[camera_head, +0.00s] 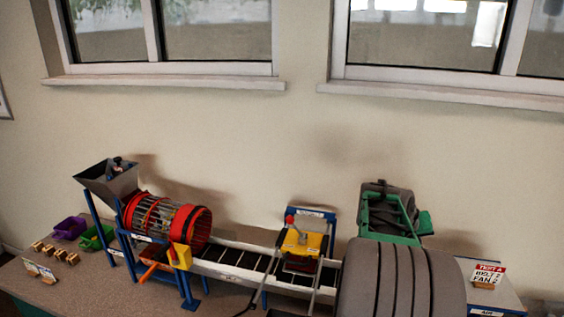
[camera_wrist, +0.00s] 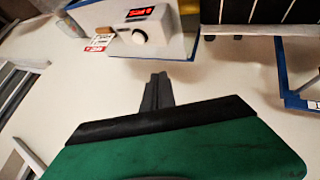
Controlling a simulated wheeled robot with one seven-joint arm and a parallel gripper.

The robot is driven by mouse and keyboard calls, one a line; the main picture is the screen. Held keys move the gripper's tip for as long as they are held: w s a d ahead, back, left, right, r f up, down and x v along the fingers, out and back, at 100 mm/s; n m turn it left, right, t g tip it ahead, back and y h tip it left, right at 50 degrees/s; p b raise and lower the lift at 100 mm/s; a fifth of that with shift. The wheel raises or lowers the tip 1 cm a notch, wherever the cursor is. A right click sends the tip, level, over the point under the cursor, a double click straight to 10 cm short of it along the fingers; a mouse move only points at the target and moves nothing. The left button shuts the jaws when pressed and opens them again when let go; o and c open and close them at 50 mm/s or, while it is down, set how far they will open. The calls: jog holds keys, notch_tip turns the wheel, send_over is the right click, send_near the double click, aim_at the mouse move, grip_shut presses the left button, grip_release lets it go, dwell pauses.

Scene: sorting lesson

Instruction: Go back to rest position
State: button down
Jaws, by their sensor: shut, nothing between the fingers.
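My gripper (camera_wrist: 157,92) shows in the wrist view as narrow dark grey fingers, closed together with nothing between them. They stick out beyond a broad green and black part at the bottom of that view. The fingers point toward a pale surface and appear apart from the equipment around them. In the head view I cannot make out the fingertips. The rest position itself is not marked in either view.
A sorting line stands on the table (camera_head: 85,290): a grey hopper (camera_head: 108,183), a red drum cage (camera_head: 165,220), a slatted conveyor (camera_head: 232,267) and a yellow unit (camera_head: 303,243). A control box (camera_wrist: 150,32) with a red display is near the fingers. A sign (camera_head: 488,273) stands right.

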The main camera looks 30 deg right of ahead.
jog(key=w+a+n+t+y, duration=0.2)
jog(key=w+a, duration=0.3)
jog(key=a, duration=0.8)
jog(key=w+a+n+t+y, duration=0.2)
jog(key=w+a, duration=0.2)
jog(key=a, duration=0.8)
jog(key=s+a+f+n+y, duration=0.1)
jog(key=s+a, duration=0.3)
jog(key=a, duration=0.8)
jog(key=s+a+f+n+y, duration=0.1)
jog(key=s+a+n+y, duration=0.2)
jog(key=a, duration=0.9)
jog(key=shift+s+a+f+n+g+y, duration=0.3)
jog(key=shift+s+a+f, duration=0.05)
jog(key=shift+s+a, duration=0.05)
